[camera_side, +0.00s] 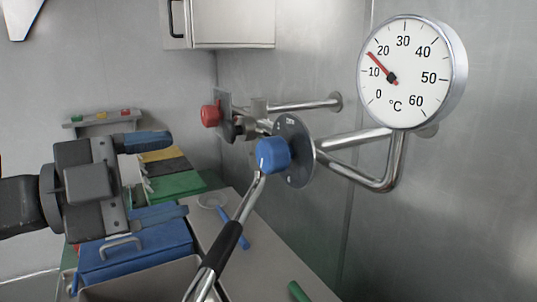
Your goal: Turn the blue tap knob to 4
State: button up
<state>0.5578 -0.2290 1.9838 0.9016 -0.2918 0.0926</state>
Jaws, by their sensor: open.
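The blue tap knob (273,155) sits in front of a dark round dial plate (295,150) on the pipework. A light mark shows on the knob's left face; the dial's numbers are too small to read. My gripper (165,175) is at the left, pointing right toward the knob. Its two blue-tipped fingers are spread wide apart, one above the other, with nothing between them. It is clear of the knob, by a visible gap.
A red knob (211,116) sits behind on the same pipework. A gauge (412,72) reads about 15 °C. A black-handled metal lever (228,240) rises in front, near the blue knob. A blue box (135,250) with a handle lies below my gripper.

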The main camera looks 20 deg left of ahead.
aim_at(262, 158)
jog(key=shift+m, duration=0.7)
jog(key=x, duration=1.4)
jog(key=shift+f, duration=0.1)
